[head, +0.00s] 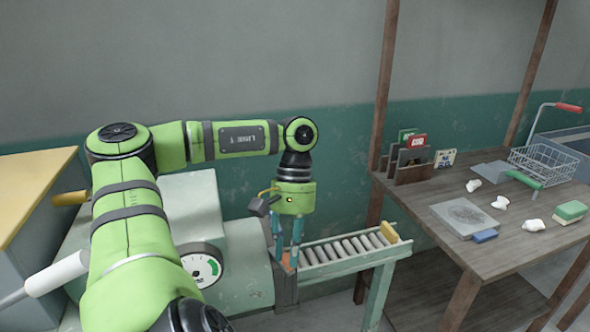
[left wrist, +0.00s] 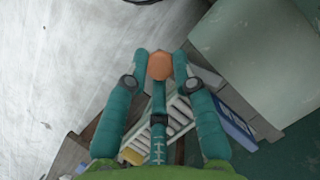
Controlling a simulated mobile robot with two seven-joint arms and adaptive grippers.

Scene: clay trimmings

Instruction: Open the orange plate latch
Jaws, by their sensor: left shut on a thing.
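My left gripper (head: 288,258) comes down over the near end of the roller conveyor, beside the rounded grey-green machine (head: 240,280). In the left wrist view the orange plate latch (left wrist: 160,66) sits between the fingertips of my left gripper (left wrist: 161,60), which are shut on it. In the head view only a small orange patch of the latch (head: 287,264) shows between the teal fingers. The fingers hide much of the latch, and I cannot tell how far it is turned. My right gripper is not in view.
The roller conveyor (head: 340,249) has a yellow block (head: 389,232) at its far end. A dial gauge (head: 203,267) is on the machine. The wooden table (head: 440,215) at right holds a wire basket (head: 543,163), white lumps and a green-and-white block (head: 570,211). A wooden post (head: 381,130) stands between.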

